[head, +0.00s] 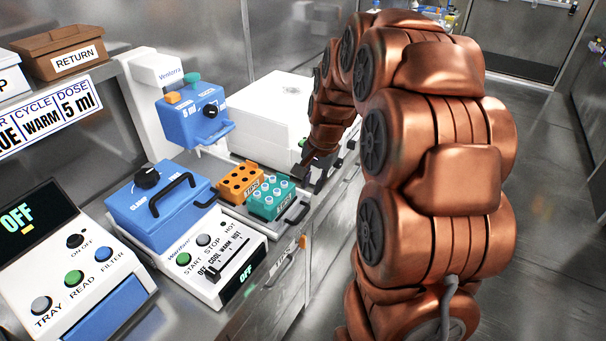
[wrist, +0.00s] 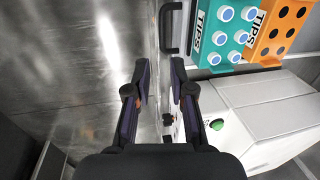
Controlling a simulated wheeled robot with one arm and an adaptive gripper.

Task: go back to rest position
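My copper-coloured arm (head: 440,150) rises at the right of the head view and bends over toward the bench. My gripper (wrist: 160,85) shows in the wrist view with its two dark fingers apart and nothing between them. In the head view my gripper (head: 312,172) is small and dark, close to the right of the teal rack. The wrist view looks down past the fingers at bare metal and a dark handle.
The teal tip rack (head: 272,203) with white-blue caps and the orange rack (head: 240,183) sit on a tray with handles. A blue-lidded device (head: 165,215), a blue dispenser (head: 195,115) and a white box (head: 265,110) stand nearby. Floor (head: 545,200) at right is clear.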

